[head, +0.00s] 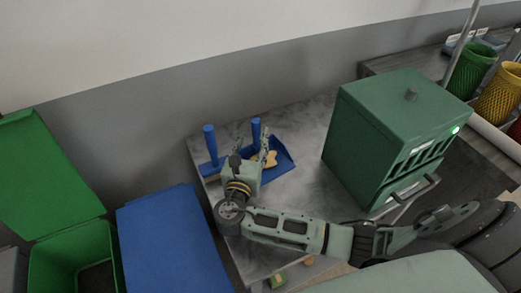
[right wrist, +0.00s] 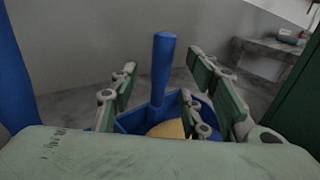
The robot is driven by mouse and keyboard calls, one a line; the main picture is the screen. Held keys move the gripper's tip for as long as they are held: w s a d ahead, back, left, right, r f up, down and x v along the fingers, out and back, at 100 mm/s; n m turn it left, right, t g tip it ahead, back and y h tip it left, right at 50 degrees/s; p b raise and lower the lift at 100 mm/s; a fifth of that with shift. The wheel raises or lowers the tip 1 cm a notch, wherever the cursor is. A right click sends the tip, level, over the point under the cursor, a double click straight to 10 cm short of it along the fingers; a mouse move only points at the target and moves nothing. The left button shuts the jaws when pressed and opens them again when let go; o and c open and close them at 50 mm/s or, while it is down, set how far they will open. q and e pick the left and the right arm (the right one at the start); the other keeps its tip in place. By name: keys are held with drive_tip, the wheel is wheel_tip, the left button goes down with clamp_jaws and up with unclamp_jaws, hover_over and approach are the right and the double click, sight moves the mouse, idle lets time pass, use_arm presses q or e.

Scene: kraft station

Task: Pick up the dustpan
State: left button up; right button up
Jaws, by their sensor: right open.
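The blue dustpan (head: 285,154) lies at the far left part of the grey table, its handle (head: 256,128) standing upright. A yellowish piece (head: 270,158) lies in its pan. My right gripper (head: 253,150) is open at the dustpan and hides part of it. In the right wrist view the upright handle (right wrist: 162,70) stands between the spread fingers, apart from them, with the pan (right wrist: 130,122) and yellowish piece (right wrist: 170,129) below. My left gripper is not in view.
A second blue tool with an upright handle (head: 210,140) stands left of the dustpan. A green oven-like box (head: 365,130) stands to the right on the table (head: 305,125). Blue (head: 165,235) and green (head: 70,250) bins stand at the left. A grey wall is behind.

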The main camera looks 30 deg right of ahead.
sight(255, 136)
drive_tip(key=x, duration=0.4)
drive_tip(key=shift+w+d+f, duration=0.1)
drive_tip(key=shift+d+f, duration=0.05)
drive_tip(key=shift+f, duration=0.2)
drive_tip(key=shift+c, duration=0.5)
clamp_jaws()
